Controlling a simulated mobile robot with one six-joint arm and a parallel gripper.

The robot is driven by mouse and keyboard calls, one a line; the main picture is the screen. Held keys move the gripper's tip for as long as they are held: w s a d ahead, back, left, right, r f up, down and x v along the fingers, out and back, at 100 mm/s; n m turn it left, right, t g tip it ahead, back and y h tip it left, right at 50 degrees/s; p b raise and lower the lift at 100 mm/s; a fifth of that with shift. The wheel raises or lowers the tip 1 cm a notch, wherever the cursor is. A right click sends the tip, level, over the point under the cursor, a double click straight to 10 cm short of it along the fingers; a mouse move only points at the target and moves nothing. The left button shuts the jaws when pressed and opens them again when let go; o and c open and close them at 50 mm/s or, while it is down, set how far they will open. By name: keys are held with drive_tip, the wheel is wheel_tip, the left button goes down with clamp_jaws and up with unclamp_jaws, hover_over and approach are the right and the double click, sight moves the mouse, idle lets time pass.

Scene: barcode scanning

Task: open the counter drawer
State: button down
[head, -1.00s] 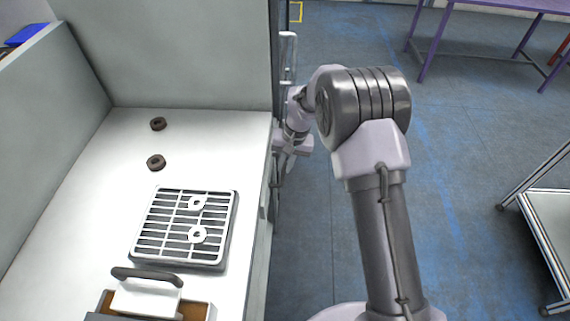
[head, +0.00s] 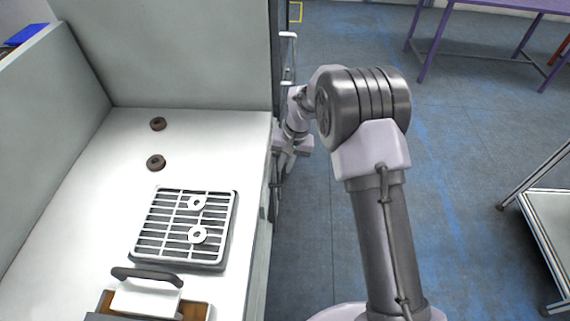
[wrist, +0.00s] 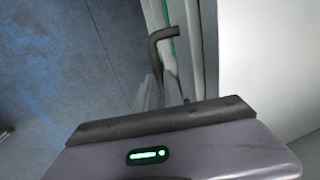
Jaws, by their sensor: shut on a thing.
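The counter (head: 95,210) has a white top, and its front side drops away toward the aisle, where the drawer front is mostly hidden from the head view. A dark bent handle bar (wrist: 164,36) shows in the wrist view against the pale front with a green strip. My gripper (head: 281,170) is down beside the counter's front edge, partly hidden by my wrist. In the wrist view my gripper (wrist: 160,92) is at the lower end of the handle and shut on it. The fingertips are hard to make out.
On the counter are two dark rings (head: 157,162), a slotted white rack (head: 159,227) with two light nuts, and a box with a dark handle (head: 147,277). Blue floor (head: 450,200) is clear to the right, before a metal cart (head: 548,225) and a purple table (head: 480,8).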

drive_tip(key=d+p, duration=0.2)
drive_tip(key=d, duration=2.1)
drive_tip(key=shift+s, duration=0.35)
drive_tip(key=c, duration=1.5)
unclamp_jaws()
drive_tip(key=shift+o, duration=0.2)
drive_tip(key=shift+r, duration=0.1)
drive_tip(key=d+r+p, duration=0.3)
drive_tip(key=r+p, duration=0.3)
drive_tip(key=r, duration=1.1)
drive_tip(key=shift+d, duration=0.15)
drive_tip(key=shift+s, duration=0.1)
